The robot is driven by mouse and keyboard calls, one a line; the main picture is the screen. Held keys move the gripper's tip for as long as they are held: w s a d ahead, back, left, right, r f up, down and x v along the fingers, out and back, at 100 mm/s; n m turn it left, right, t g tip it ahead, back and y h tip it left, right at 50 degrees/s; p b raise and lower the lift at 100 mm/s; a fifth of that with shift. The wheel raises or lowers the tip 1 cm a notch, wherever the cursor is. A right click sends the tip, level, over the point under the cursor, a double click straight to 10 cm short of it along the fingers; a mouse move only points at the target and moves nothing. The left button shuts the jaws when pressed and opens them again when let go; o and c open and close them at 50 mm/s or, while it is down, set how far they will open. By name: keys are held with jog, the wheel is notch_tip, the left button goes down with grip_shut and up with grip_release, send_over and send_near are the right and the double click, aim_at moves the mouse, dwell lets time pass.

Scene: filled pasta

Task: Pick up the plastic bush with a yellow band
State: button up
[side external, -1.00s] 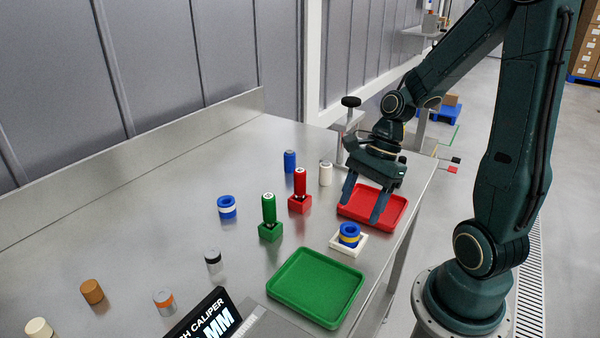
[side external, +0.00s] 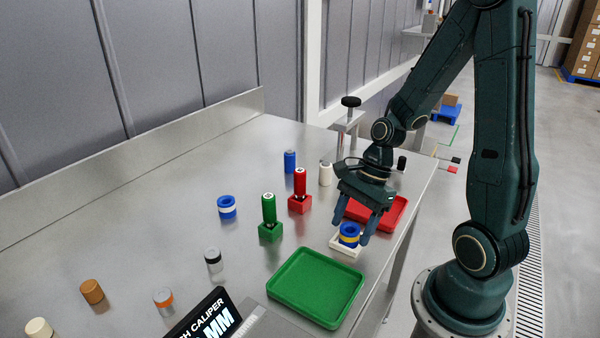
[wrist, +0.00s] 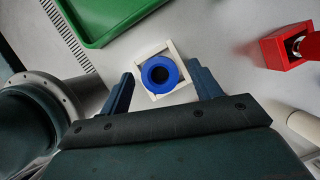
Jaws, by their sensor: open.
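A blue ring-shaped plastic bush with a yellow band (side external: 349,236) stands upright in a white square holder (side external: 345,251) between the two trays. In the wrist view, the bush (wrist: 161,74) shows its round top and dark bore; its band is hidden there. My gripper (side external: 351,229) is open, pointing down over the holder. In the wrist view, its fingers (wrist: 160,78) lie either side of the bush, with visible gaps. Another blue bush (side external: 227,207), with a pale band, stands on the bare table to the left.
A green tray (side external: 316,288) lies in front and a red tray (side external: 396,214) behind. Green (side external: 269,209) and red (side external: 300,184) gauges stand in blocks to the left. Several small cylinders and a caliper display (side external: 211,318) are also on the table.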

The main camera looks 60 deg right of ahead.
jog(key=shift+c, duration=0.3)
jog(key=c, duration=1)
jog(key=shift+r, duration=0.1)
notch_tip(320, 180, up, 20)
jog(key=shift+f, duration=0.1)
dwell(0.5)
dwell(0.5)
